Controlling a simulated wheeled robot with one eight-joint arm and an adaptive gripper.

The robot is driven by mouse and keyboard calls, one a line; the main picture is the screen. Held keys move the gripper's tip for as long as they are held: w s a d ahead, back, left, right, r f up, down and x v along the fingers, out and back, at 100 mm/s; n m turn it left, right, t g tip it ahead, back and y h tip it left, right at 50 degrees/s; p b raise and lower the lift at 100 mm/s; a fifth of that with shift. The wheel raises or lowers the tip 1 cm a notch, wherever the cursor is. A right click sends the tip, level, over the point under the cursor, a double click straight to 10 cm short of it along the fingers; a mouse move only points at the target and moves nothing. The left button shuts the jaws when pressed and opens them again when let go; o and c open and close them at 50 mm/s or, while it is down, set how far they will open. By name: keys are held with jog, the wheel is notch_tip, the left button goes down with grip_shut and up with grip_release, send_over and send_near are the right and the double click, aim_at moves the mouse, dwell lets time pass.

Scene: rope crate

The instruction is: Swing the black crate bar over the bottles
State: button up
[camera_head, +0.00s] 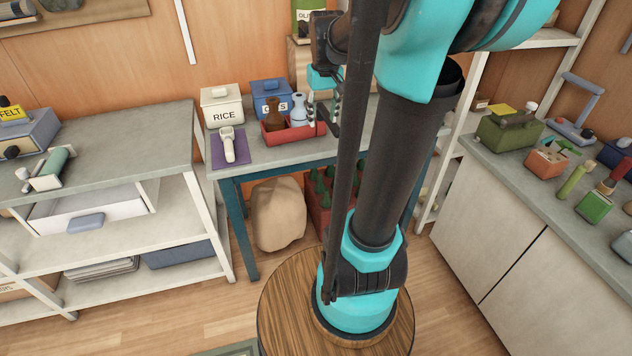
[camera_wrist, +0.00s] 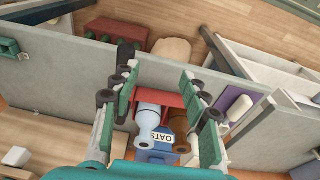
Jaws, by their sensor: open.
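The red crate (camera_head: 308,133) stands on the blue-legged table, holding a brown bottle (camera_head: 274,115) and a pale blue-grey bottle (camera_head: 299,108). My gripper (camera_head: 323,114) is open at the crate's right side in the head view. In the wrist view my gripper (camera_wrist: 160,76) has its fingers spread, with the red crate (camera_wrist: 174,100) seen between them. The pale bottle (camera_wrist: 147,117) and the brown bottle (camera_wrist: 179,124) also show between the fingers. I cannot tell whether the fingers touch the crate.
Behind the crate stand the OATS box (camera_head: 268,92) and RICE box (camera_head: 221,107). A white scoop (camera_head: 228,144) lies on a purple mat (camera_head: 217,160) to the left. Under the table are a sack (camera_head: 278,214) and another red crate (camera_head: 320,214) with green bottles.

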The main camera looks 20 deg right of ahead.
aim_at(331, 128)
jog(key=s+a+f+t, duration=0.1)
jog(key=s+a+f, duration=0.2)
jog(key=s+f, duration=0.3)
jog(key=s+a+f+t, duration=0.1)
jog(key=s+a+f, duration=0.2)
jog(key=s+f, duration=0.3)
jog(key=shift+s+f, duration=0.3)
jog(key=shift+f, duration=0.2)
